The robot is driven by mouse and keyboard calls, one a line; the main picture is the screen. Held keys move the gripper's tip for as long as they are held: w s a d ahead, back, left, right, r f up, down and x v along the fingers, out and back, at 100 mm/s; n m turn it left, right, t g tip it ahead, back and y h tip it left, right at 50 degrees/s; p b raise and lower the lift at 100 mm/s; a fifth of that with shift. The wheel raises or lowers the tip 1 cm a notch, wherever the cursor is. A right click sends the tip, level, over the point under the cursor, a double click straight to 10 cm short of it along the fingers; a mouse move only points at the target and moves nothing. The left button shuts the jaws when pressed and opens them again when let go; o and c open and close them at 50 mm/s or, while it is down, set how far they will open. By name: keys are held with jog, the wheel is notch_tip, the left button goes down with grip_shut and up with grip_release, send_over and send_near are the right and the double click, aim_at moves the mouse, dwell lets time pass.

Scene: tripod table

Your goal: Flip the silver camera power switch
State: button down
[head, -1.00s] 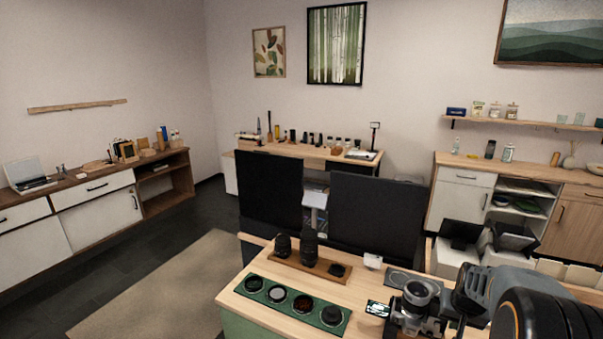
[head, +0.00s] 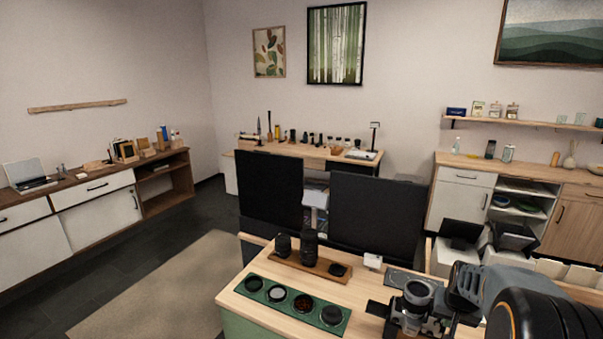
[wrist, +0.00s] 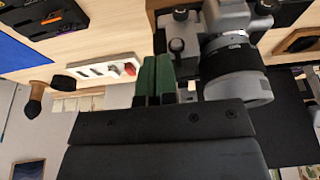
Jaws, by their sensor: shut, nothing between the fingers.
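The silver camera (head: 416,300) sits on the wooden table at the lower right of the head view, with a grey-and-black lens. A small panel (head: 377,308) at its left side is dark. The camera also shows in the wrist view (wrist: 232,62), just right of my gripper (wrist: 156,72). My gripper's green fingers are shut together with nothing between them, close beside the camera body. I cannot tell whether they touch it. In the head view my arm covers the camera's right side, and I cannot make out the power switch itself.
A green tray (head: 262,297) with several round filters lies left of the camera. A white strip with a red part (wrist: 103,70) shows in the wrist view. Two dark chair-like panels stand behind the table.

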jog(key=shift+s+d, duration=0.1)
jog(key=shift+d, duration=0.05)
jog(key=p+v, duration=0.3)
jog(key=v, duration=0.3)
jog(key=shift+s+d+p, duration=0.25)
jog(key=shift+d+p, duration=0.1)
dwell(0.4)
jog(key=s+a+r+n, duration=0.2)
jog(key=s+a, duration=0.4)
jog(key=a, duration=0.4)
jog(key=s+a+r+n+t+y, duration=0.1)
jog(key=s+a+r+n, duration=0.2)
jog(key=a, duration=0.7)
jog(key=s+r, duration=0.2)
jog(key=s, duration=0.1)
jog(key=shift+s, duration=0.25)
